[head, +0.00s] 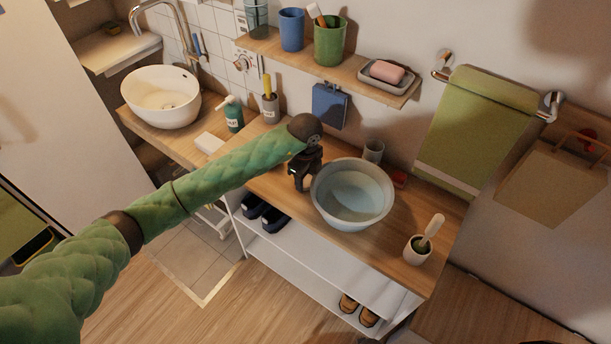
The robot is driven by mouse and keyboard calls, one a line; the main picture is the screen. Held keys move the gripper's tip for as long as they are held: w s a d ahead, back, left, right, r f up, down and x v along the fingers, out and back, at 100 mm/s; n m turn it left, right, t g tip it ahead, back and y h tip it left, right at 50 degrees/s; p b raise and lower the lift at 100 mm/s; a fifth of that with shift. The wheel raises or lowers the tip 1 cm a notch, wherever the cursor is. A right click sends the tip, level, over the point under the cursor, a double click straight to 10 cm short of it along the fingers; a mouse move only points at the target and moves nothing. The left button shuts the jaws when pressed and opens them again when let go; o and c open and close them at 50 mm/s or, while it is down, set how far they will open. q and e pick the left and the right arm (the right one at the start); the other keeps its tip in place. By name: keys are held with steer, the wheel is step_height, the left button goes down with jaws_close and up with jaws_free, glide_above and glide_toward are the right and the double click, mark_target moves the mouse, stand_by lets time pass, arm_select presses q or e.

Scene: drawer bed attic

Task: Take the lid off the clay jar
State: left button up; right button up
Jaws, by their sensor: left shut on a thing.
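I see no clay jar or lid that I can make out in the head view. My left gripper (302,184), dark and at the end of the green padded arm, is at the left rim of a round pale blue-grey basin (352,200) on the wooden counter. Its jaws are shut on the basin's rim, though the fingertips are small and dark here. The basin stands upright and looks empty. My right gripper is not in view.
A small grey cup (374,150) stands behind the basin, and a white cup (417,250) with a brush is at its right front. A shelf (345,75) with cups and a soap dish hangs above. A green towel (478,125) hangs at right.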

mark_target(306, 180)
arm_select(q)
steer(key=shift+f, duration=0.2)
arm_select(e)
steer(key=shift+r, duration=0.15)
arm_select(q)
steer(key=o, duration=1.1)
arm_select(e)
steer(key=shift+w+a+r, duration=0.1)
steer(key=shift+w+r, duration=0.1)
arm_select(q)
steer(key=shift+r, duration=0.2)
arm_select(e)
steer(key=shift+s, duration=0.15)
arm_select(q)
steer(key=shift+r, duration=0.35)
steer(key=shift+r+b, duration=0.6)
steer(key=shift+r, duration=0.1)
steer(key=shift+r+b, duration=1.8)
steer(key=shift+r, duration=3.15)
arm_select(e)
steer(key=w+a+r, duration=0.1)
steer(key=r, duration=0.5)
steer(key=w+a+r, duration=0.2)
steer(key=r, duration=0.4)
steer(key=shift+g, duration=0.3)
